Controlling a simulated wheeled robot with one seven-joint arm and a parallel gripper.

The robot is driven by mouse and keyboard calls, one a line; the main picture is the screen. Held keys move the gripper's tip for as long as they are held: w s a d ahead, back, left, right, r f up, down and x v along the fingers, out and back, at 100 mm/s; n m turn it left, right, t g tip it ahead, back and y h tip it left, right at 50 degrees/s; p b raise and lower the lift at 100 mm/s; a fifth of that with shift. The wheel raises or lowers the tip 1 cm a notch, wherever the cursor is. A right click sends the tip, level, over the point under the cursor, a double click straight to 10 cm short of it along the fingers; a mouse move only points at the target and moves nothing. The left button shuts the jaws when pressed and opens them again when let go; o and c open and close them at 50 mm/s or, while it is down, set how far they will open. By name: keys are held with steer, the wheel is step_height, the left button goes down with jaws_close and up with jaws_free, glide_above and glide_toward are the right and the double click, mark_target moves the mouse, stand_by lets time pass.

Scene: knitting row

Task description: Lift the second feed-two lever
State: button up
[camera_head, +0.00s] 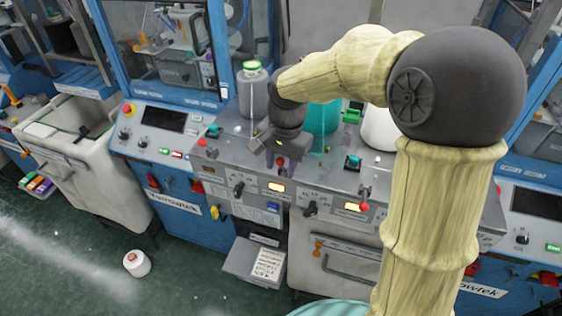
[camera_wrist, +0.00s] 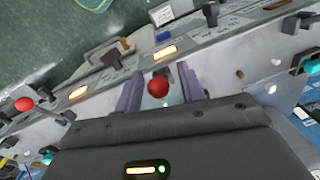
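A red ball-knobbed lever (camera_wrist: 158,87) shows in the wrist view between the two purple fingers of my gripper (camera_wrist: 160,92). The fingers stand apart, with a gap on each side of the knob. In the head view my gripper (camera_head: 280,160) points down over the front of the grey machine top, and the arm's end mostly hides that lever. Another red-knobbed lever (camera_head: 367,180) stands to the right and also shows at the left of the wrist view (camera_wrist: 24,104). A further red knob (camera_head: 202,142) is to the left. Lever labels are too small to read.
A lit yellow display (camera_head: 277,187) and black switches line the panel front. A white cone (camera_head: 252,88) and a teal cone (camera_head: 320,120) stand behind my gripper. A grey box (camera_head: 255,262) projects below. A white spool (camera_head: 137,263) is on the green floor.

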jaws_close()
